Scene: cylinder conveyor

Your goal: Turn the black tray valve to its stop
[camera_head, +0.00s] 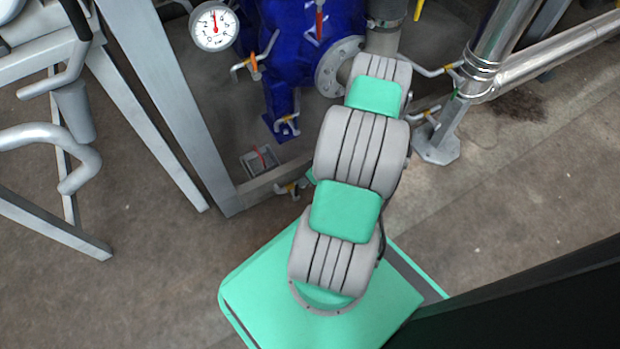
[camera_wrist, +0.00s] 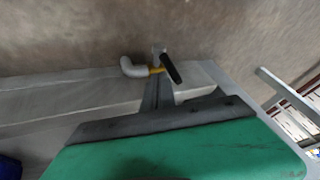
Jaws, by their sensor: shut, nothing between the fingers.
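The black valve handle (camera_wrist: 172,69) shows in the wrist view, a short slanted bar beside a yellow collar (camera_wrist: 156,70) and a pale pipe elbow (camera_wrist: 133,67). My gripper (camera_wrist: 158,80) shows there as narrow grey fingers, shut and empty, reaching up from behind the dark edge of my green wrist housing. The fingertips are just below the collar and left of the handle's lower end. I cannot tell whether they touch it. In the head view my arm hides the gripper, and I cannot make out the black handle.
A pale grey beam (camera_wrist: 60,100) runs below the valve in the wrist view. In the head view, blue pump machinery (camera_head: 285,60), a gauge (camera_head: 214,26), steel pipes (camera_head: 545,55) and a steel frame (camera_head: 150,100) surround my arm. Open floor lies at the right.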

